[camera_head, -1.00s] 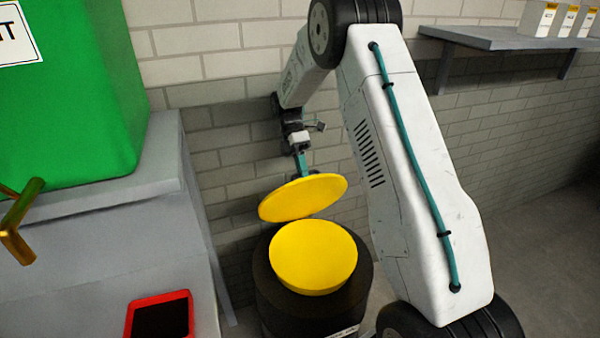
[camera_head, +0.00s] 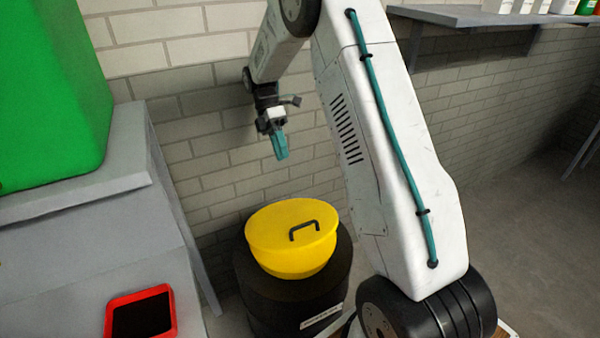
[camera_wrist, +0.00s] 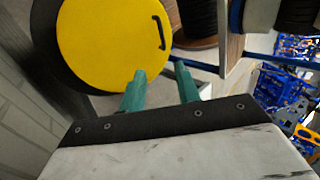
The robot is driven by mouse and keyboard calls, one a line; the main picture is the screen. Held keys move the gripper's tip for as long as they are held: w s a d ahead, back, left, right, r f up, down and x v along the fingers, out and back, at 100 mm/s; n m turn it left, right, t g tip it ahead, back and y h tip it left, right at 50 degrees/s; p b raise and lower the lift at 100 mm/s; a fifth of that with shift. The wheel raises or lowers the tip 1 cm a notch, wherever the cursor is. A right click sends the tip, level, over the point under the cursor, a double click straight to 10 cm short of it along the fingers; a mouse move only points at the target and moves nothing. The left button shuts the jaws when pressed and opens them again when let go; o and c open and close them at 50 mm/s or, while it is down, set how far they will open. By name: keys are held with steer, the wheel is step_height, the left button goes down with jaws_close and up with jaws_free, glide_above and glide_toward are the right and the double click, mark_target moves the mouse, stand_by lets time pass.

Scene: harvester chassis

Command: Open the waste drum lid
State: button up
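The waste drum (camera_head: 290,297) is dark, with a yellow top, and stands on the floor by the brick wall. Its yellow lid (camera_head: 275,221) lies down over the yellow bowl-shaped part, with a dark handle (camera_head: 304,229) on its upper face. In the wrist view the lid (camera_wrist: 105,45) is a flat yellow disc, with its handle (camera_wrist: 160,32) near the right edge. My gripper (camera_head: 281,157) hangs above the drum, clear of the lid. In the wrist view its two teal fingers (camera_wrist: 160,75) are apart with nothing between them.
A grey bench (camera_head: 100,245) with a red-rimmed tray (camera_head: 141,313) stands left of the drum. A green container (camera_head: 50,100) sits on it. A wall shelf (camera_head: 480,25) holding small containers is at the upper right. There is open floor on the right.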

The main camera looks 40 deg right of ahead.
steer(key=s+a+r, duration=0.1)
steer(key=s+a, duration=0.1)
steer(key=s, duration=1.2)
steer(key=shift+s+a+r, duration=0.2)
steer(key=shift+a, duration=0.1)
steer(key=s+a+r+m+t, duration=0.4)
steer(key=s+r+m, duration=0.2)
steer(key=s+m, duration=0.2)
steer(key=s+a+r+m+t+h, duration=0.1)
steer(key=s+a+r+m+t, duration=0.3)
steer(key=s+r+m, duration=0.2)
steer(key=s+m, duration=0.2)
steer(key=s, duration=0.1)
steer(key=shift+s+r+t, duration=0.25)
steer(key=shift+s+t, duration=0.1)
steer(key=shift+t, duration=0.05)
steer(key=shift+s+r, duration=0.15)
steer(key=shift+r, duration=0.15)
steer(key=shift+c, duration=0.6)
steer(key=shift+a+r+t, duration=0.1)
steer(key=shift+r+t, duration=0.05)
steer(key=shift+t, duration=0.15)
jaws_close()
